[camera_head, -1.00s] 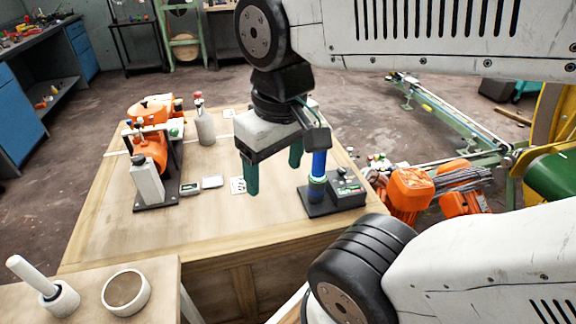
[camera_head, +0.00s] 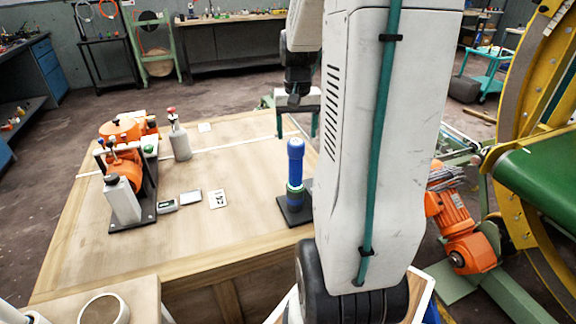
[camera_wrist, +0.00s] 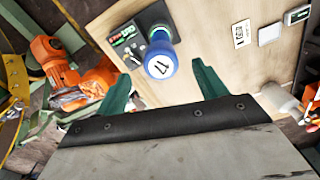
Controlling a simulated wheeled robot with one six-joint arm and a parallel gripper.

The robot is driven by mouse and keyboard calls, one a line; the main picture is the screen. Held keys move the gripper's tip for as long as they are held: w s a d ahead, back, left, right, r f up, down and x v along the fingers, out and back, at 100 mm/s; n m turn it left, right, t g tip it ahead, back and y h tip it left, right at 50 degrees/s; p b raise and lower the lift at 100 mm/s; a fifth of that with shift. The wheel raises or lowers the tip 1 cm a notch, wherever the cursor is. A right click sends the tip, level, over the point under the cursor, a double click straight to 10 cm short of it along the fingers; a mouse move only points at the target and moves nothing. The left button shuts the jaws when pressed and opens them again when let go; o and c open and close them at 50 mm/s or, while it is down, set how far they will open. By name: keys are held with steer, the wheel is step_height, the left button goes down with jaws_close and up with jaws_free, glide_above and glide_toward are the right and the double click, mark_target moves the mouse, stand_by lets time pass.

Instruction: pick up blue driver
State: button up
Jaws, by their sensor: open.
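The blue driver (camera_head: 295,168) stands upright on a black base plate (camera_head: 292,212) at the right side of the wooden table. In the wrist view its round blue end (camera_wrist: 160,62), marked 17, faces the camera. My gripper (camera_head: 296,122) is beyond the driver in the head view, partly hidden by my arm. Its green fingers are apart with nothing between them. In the wrist view my gripper (camera_wrist: 158,82) has the driver's end just past the gap between its fingertips, with no visible contact.
A black stand with orange parts (camera_head: 125,178) is at the table's left. A grey bottle (camera_head: 180,142) with a red top stands behind it. Small flat devices and a card (camera_head: 217,198) lie mid-table. An orange motor (camera_head: 462,230) and yellow frame are at the right.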

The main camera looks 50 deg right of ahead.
mark_target(296, 150)
step_height(296, 150, down, 8)
steer(key=shift+w+d+r, duration=0.1)
steer(key=shift+w+r, duration=0.05)
steer(key=c, duration=1.2)
steer(key=shift+c, duration=0.5)
steer(key=shift+r, duration=0.15)
